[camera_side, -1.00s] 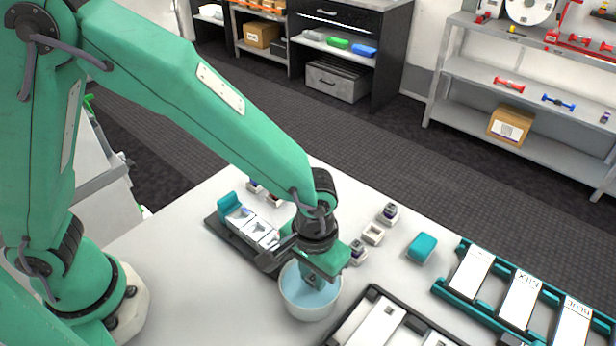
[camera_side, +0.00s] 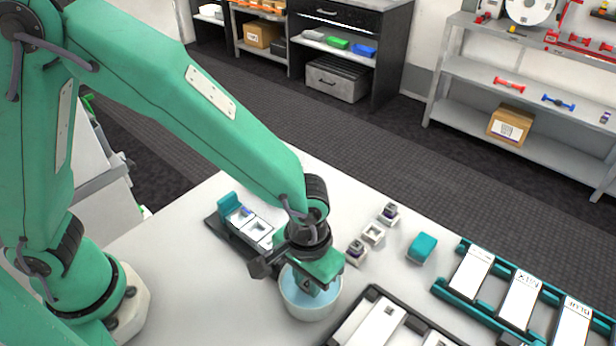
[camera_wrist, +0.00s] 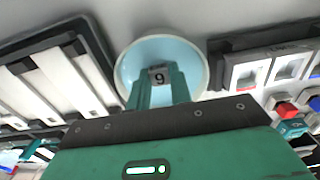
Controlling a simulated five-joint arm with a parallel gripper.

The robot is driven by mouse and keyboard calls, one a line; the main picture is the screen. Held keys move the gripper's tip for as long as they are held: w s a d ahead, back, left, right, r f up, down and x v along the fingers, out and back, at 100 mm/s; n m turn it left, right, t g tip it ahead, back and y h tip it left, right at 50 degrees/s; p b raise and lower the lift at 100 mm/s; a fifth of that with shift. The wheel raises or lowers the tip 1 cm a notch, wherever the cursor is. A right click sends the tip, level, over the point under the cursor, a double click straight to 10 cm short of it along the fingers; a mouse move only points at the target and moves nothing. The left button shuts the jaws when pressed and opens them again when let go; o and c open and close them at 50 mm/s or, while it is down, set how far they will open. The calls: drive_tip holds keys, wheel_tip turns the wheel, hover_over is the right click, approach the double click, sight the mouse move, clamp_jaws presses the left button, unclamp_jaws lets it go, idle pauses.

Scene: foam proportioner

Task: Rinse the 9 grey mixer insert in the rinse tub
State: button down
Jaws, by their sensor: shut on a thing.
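The rinse tub (camera_side: 311,306) is a round white bowl with pale blue liquid, standing on the white table. It also shows in the wrist view (camera_wrist: 127,62). My gripper (camera_wrist: 160,88) points down into the tub, its teal fingers shut on the grey mixer insert (camera_wrist: 159,76), which bears a 9. The insert is over or in the liquid; I cannot tell how deep. In the side view my gripper (camera_side: 308,284) hides most of the insert.
A dark-based rack with white sockets (camera_side: 258,233) stands left of the tub. A dark tray with pale bars (camera_side: 380,322) lies to its right. Small holders (camera_side: 373,233), a teal block (camera_side: 422,248) and a teal rail frame with labelled white plates (camera_side: 470,272) lie further right.

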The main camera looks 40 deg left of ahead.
drive_tip(key=shift+w, duration=0.4)
idle(0.7)
drive_tip(key=shift+r, duration=0.1)
idle(0.4)
wheel_tip(320, 180, up, 9)
idle(1.1)
drive_tip(key=shift+a, duration=0.1)
idle(0.4)
